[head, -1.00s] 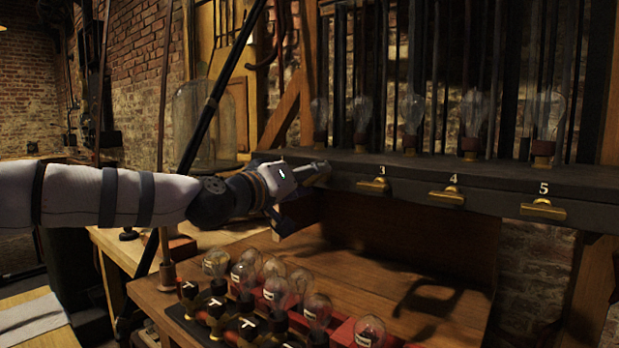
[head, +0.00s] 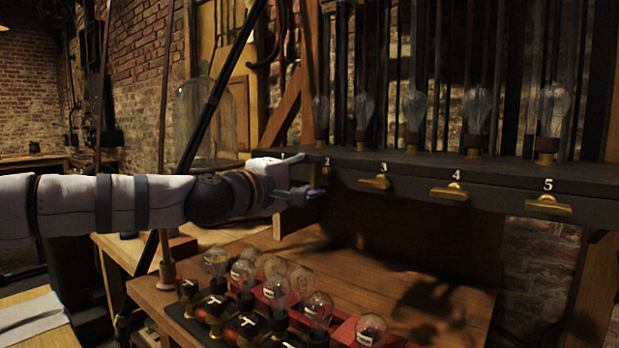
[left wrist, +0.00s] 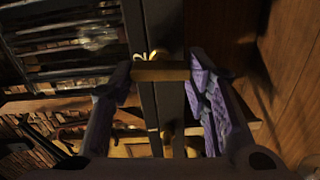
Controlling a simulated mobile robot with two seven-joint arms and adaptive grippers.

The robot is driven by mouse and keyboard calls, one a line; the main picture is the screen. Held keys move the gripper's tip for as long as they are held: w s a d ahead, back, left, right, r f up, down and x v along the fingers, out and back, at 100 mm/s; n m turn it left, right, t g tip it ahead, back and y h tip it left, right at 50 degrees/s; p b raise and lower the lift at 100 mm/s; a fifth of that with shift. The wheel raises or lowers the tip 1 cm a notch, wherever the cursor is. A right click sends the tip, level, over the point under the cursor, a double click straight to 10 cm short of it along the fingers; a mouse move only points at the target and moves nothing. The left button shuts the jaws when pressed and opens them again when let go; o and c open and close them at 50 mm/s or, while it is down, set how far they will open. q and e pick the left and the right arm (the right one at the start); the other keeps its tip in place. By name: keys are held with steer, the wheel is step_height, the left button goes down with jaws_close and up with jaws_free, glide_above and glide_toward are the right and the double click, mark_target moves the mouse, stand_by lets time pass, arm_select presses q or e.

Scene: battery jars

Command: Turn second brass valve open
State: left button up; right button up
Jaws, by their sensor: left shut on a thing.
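The second brass valve (head: 326,172) sits on the front of the dark board under the number 2. In the left wrist view its brass handle (left wrist: 160,72) lies crosswise to the board, between my two fingers. My left gripper (head: 312,188) is at this valve and shut on its handle. The gripper also shows in the left wrist view (left wrist: 162,82). The valves under 3 (head: 375,182), 4 (head: 449,193) and 5 (head: 547,205) have handles lying along the board. The valve under 1 is hidden behind my gripper in the head view. My right gripper is out of view.
Glass bulbs (head: 413,108) stand in a row on top of the dark board (head: 420,172). Several bulbs (head: 316,308) on dark and red bases stand on the wooden bench (head: 390,265) below. Open space lies between bench and board.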

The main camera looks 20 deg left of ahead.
arm_select(q)
steer(key=shift+n, duration=0.6)
steer(key=o, duration=1.2)
steer(key=shift+c, duration=0.2)
steer(key=v, duration=1.2)
